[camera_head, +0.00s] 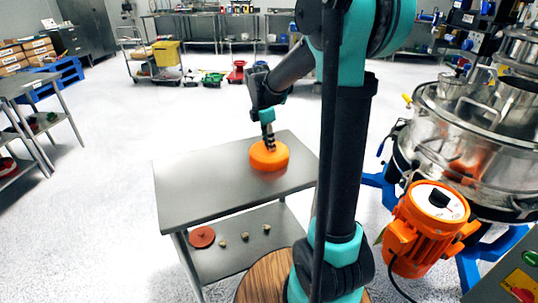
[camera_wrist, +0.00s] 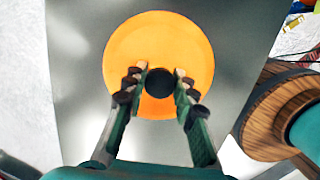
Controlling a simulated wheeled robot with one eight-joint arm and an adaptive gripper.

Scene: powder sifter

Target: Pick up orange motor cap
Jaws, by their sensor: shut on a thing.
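The orange motor cap (camera_head: 269,157) is a round orange disc at the steel table's right side in the head view. It also shows from above in the wrist view (camera_wrist: 181,40), with a dark round knob (camera_wrist: 159,83) near its middle. My gripper (camera_head: 269,141) reaches down onto the cap from above. In the wrist view my gripper (camera_wrist: 165,80) has one finger on each side of the knob, shut on it. I cannot tell whether the cap touches the table top. The fingers hide part of the cap.
The steel table (camera_head: 205,185) is otherwise bare on top. Its lower shelf (camera_head: 245,258) holds a red disc (camera_head: 202,237) and several small pieces. The steel sifter (camera_head: 460,140) and an orange motor (camera_head: 428,230) stand at the right. A round wooden top (camera_head: 262,282) is in front.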

